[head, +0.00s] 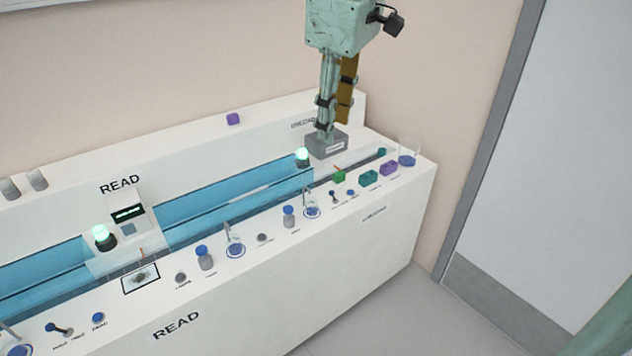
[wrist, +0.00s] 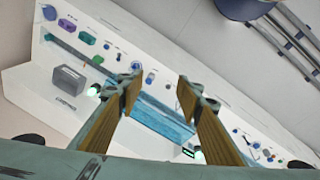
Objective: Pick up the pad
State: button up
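My gripper (head: 333,122) is at the right end of the bench in the head view, by a grey block (head: 326,145) with a white label. In the wrist view its two fingers (wrist: 159,86) stand well apart with nothing between them. The grey block (wrist: 68,80) lies left of the fingers there, apart from them. No item is clearly marked as the pad. A flat, black-edged square pad (head: 140,278) with a dark round patch lies on the bench front at left, and may be it. I cannot make it out in the wrist view.
The white bench (head: 290,300) has a blue channel (head: 235,195) along it. Green lamps (head: 302,155), blue-capped bottles (head: 204,258), glass flasks (head: 235,243) and small knobs line the channel. Green and purple blocks (head: 388,169) stand at right. A reader (head: 127,212) rises at left.

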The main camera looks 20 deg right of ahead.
jog(key=w+d+f+n+p, duration=0.1)
jog(key=w+d, duration=0.1)
jog(key=w, duration=0.3)
jog(key=w+d+f+n, duration=0.2)
jog(key=w, duration=0.4)
jog(key=n+g+p, duration=0.2)
jog(key=n+p, duration=0.2)
jog(key=n, duration=0.6)
send_over(339, 173)
notch_tip(339, 173, down, 24)
jog(key=f, duration=0.1)
jog(key=shift+w+d+f, duration=0.1)
jog(key=shift+f, duration=0.1)
jog(key=shift+f+b, duration=0.75)
jog(key=shift+f, duration=3.45)
jog(key=shift+f, duration=0.1)
jog(key=shift+f+b, duration=0.7)
jog(key=shift+f, duration=1.8)
